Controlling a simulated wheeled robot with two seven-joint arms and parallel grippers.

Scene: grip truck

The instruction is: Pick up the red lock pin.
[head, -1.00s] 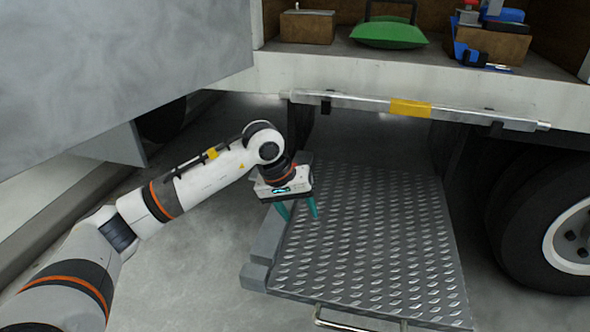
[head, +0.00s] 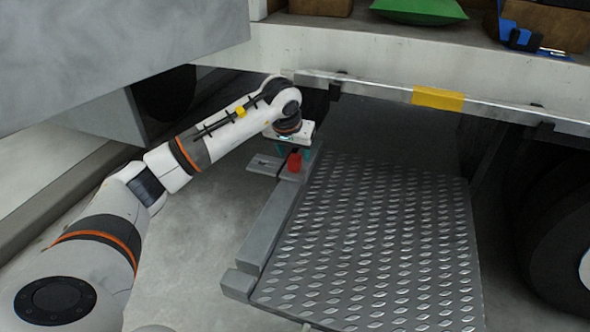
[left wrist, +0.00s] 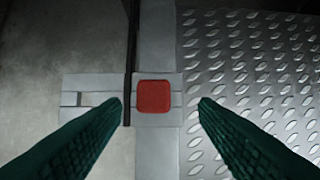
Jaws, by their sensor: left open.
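The red lock pin (head: 295,161) stands at the far left corner of the lift platform, on a grey bracket (head: 266,165). In the left wrist view its square red top (left wrist: 154,96) shows from above. My left gripper (head: 293,152) is open over the pin. In the left wrist view its two teal fingers (left wrist: 160,103) lie to the left and right of the pin, with a gap on each side. How far the fingertips are above the pin, I cannot tell. My right gripper is not in view.
The diamond-plate platform (head: 380,245) fills the space right of the pin. A silver bar with a yellow patch (head: 437,97) runs along the truck bed edge above. A grey panel (head: 110,55) hangs at upper left, and a tyre (head: 555,240) stands at right.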

